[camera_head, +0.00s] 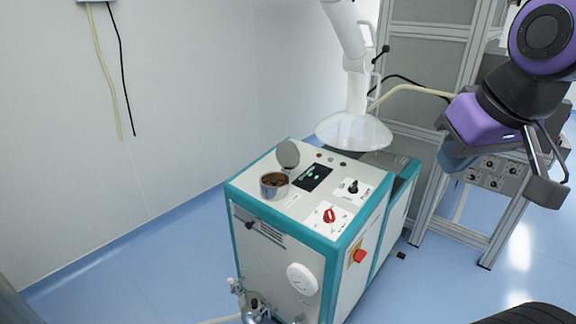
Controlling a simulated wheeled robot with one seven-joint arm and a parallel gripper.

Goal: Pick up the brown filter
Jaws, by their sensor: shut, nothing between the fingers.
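A small round metal cup (275,190) stands on top of the white and teal machine, near its left edge. Something brown, which looks like the brown filter (274,182), sits inside the cup; its lower part is hidden by the cup wall. A round grey lid (288,154) stands tilted up behind the cup. My gripper (547,192) is at the right side of the view, on the purple and black arm. It is shut and empty, high and well to the right of the cup, touching nothing.
The machine (288,240) carries a dark display, a black knob and a red switch (329,215). A white extraction arm with a clear hood (353,132) hangs behind its top. A grey metal frame rack (430,215) stands at the right. Blue floor is clear at the left.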

